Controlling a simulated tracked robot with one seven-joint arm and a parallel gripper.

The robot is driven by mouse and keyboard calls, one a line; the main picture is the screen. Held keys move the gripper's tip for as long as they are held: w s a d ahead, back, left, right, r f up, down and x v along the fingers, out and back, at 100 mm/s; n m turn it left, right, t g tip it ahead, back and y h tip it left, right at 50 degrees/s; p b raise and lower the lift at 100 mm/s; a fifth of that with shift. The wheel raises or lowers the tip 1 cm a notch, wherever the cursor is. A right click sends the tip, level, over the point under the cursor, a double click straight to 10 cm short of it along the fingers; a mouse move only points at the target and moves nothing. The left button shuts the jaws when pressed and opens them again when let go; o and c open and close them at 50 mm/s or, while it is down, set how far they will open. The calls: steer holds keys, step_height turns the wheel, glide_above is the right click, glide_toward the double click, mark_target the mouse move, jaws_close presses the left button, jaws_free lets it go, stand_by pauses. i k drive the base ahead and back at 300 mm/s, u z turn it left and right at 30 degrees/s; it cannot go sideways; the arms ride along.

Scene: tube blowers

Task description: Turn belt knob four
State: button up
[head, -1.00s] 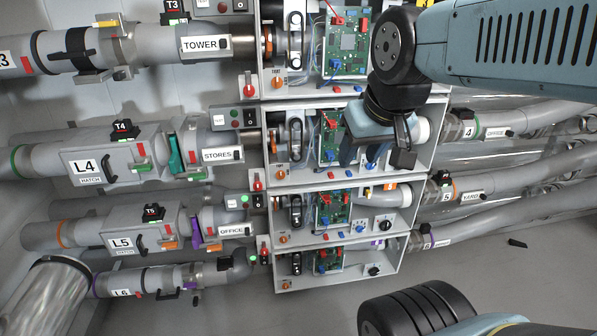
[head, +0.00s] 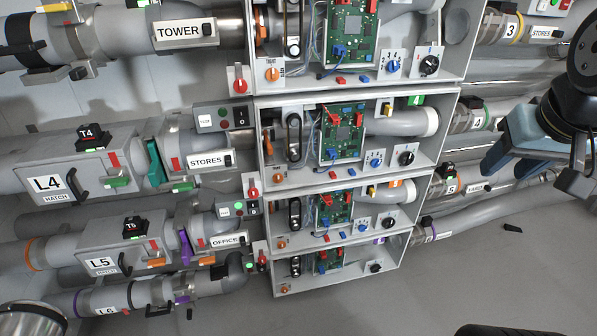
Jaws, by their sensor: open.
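The fourth blower box (head: 452,120) stands in the STORES row beside L4. Its small orange belt knob (head: 268,175) is at the box's lower left, below the dark upright belt unit (head: 294,137). The knob is in clear view, but its exact angle is too small to tell. My gripper (head: 575,186) is at the right edge of the head view, partly cut off, beside the pipes. It is open, holds nothing I can see, and is well apart from the knob.
The box above has a similar orange knob (head: 272,74) marked TIGHT. Box four also holds a circuit board (head: 342,133), a blue dial (head: 376,158) and a black dial (head: 406,158). A red knob (head: 252,192) sits outside its left wall. The space before the boxes is clear.

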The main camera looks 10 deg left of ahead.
mark_target(277, 178)
steer(key=u, duration=0.05)
steer(key=k, duration=2.1)
steer(key=u, duration=0.3)
steer(key=i, duration=1.65)
steer(key=z, duration=0.1)
